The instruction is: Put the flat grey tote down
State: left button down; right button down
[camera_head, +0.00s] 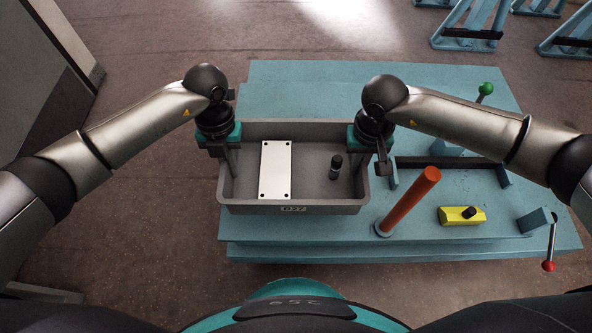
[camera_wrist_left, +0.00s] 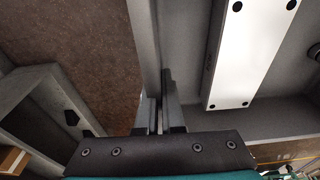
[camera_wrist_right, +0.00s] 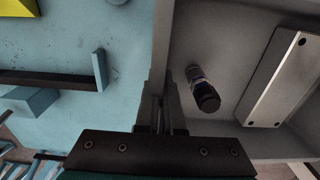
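The flat grey tote (camera_head: 290,208) is an open shallow box with a "037" label on its front wall. It looks level, above the left part of the blue table; whether it touches the top cannot be told. A white plate (camera_head: 275,170) with holes and a dark cylindrical fitting (camera_head: 335,168) are inside. My left gripper (camera_head: 231,165) is shut on the tote's left wall, which shows between its fingers in the left wrist view (camera_wrist_left: 160,115). My right gripper (camera_head: 372,158) is shut on the right wall, also between its fingers in the right wrist view (camera_wrist_right: 161,112).
The blue table (camera_head: 440,95) carries an orange post (camera_head: 410,200), a yellow block (camera_head: 461,215), a dark bar (camera_head: 445,162), a green-knobbed lever (camera_head: 485,90) and a red-knobbed lever (camera_head: 549,262). The tote's left side reaches past the table's left edge in the head view.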

aim_at(235, 180)
pick_arm(q)
jog(key=shift+f, duration=0.2)
pick_arm(e)
jog(key=shift+f, duration=0.2)
